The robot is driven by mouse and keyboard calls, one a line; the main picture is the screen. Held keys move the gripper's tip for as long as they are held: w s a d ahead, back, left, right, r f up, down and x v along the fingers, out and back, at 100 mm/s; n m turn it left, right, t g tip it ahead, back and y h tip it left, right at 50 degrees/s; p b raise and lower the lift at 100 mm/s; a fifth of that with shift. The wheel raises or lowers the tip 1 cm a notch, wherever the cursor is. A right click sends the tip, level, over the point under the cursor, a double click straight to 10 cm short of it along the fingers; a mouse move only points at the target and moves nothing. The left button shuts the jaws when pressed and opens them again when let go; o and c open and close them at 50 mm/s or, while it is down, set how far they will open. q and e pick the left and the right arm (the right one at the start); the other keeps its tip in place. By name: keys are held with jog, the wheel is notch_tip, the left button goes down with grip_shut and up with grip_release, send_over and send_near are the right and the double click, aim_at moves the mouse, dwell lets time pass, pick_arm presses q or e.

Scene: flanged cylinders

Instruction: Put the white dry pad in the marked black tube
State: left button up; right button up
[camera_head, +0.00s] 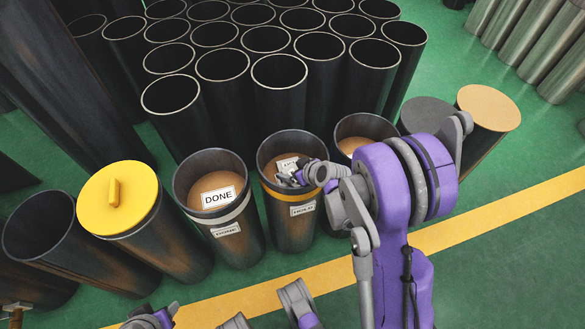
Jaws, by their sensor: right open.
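The black tube with an orange band and a white label (303,209) stands in the front row, left of my purple right arm. Its inside looks brown, and a small white piece (287,163) shows there, partly hidden by my gripper; I cannot tell if it is the white dry pad or a card. My right gripper (292,179) is open at the mouth of this tube, over the white piece; I cannot tell if they touch. Part of my left arm's end (150,318) shows at the bottom edge, cut off, and its fingers are unclear.
Left of it stands a white-banded tube with a DONE card (217,197), then a yellow-lidded tube (119,198) and an open tube (40,225). Another tube (366,125) and a tan-topped cylinder (489,107) stand right. Many empty black tubes (279,72) crowd behind.

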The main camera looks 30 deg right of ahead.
jog(key=shift+s+a+f, duration=0.15)
jog(key=shift+a+f, duration=0.1)
jog(key=w+d+r+p+v, duration=0.1)
jog(key=p+v, duration=0.3)
jog(key=v, duration=0.8)
jog(key=s+a+r+m+g, duration=0.1)
jog(key=s+a+r+g, duration=0.1)
jog(key=s+a, duration=0.4)
jog(key=s+a+r+g+h, duration=0.1)
jog(key=s+a+r+g, duration=0.1)
jog(key=s+a+r, duration=0.3)
jog(key=s, duration=0.4)
jog(key=shift+s+a+r+m+g, duration=0.2)
jog(key=shift+s+a+m+g, duration=0.1)
jog(key=shift+a+m, duration=0.1)
jog(key=shift+w+p, duration=0.1)
jog(key=shift+p, duration=0.2)
